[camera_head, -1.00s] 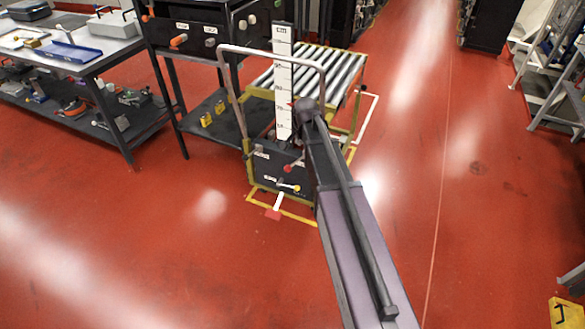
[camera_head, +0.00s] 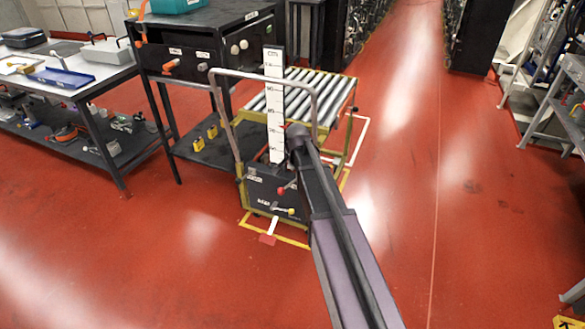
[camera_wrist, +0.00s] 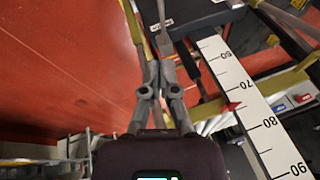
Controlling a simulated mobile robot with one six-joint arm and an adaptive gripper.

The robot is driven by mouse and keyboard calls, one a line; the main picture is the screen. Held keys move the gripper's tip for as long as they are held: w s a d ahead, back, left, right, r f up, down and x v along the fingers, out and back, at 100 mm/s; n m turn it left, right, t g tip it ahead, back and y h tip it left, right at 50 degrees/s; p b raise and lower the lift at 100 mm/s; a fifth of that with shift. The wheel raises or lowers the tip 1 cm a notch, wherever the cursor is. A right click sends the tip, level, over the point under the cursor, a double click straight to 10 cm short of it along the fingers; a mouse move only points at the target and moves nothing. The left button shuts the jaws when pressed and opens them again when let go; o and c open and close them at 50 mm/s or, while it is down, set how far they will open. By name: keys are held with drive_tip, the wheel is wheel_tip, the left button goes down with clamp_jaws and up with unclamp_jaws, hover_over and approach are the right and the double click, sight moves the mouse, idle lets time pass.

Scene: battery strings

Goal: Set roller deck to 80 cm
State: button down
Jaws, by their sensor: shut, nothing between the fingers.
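The roller deck (camera_head: 300,97), grey rollers in a yellow frame, stands at the middle of the head view. At its front are a grey push handle (camera_head: 266,74) and a white height scale (camera_head: 274,105). In the wrist view the scale (camera_wrist: 255,112) reads 60 to 90. A red pointer (camera_wrist: 233,106) stands between 70 and 80, nearer 70. A dark front box (camera_head: 270,190) carries a red knob (camera_head: 281,191) and a yellow-tipped lever (camera_head: 290,210). My gripper (camera_wrist: 156,70) is shut and empty, beside the scale; in the head view my arm hides it.
A dark workbench (camera_head: 205,20) stands close left of the deck. Red floor (camera_head: 410,170) is open to the right.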

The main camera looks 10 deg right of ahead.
drive_tip(key=b, duration=0.7)
hover_over(285, 189)
drive_tip(key=s+d, duration=0.1)
drive_tip(key=d, duration=0.1)
drive_tip(key=shift+f, duration=3.8)
drive_tip(key=shift+s+a+f+b, duration=0.25)
drive_tip(key=shift+a+f+b, duration=0.35)
drive_tip(key=shift+f+b, duration=0.1)
drive_tip(key=shift+s+a+f+b, duration=0.2)
drive_tip(key=shift+a+f+b, duration=0.35)
drive_tip(key=shift+f+b, duration=0.15)
drive_tip(key=shift+f, duration=0.1)
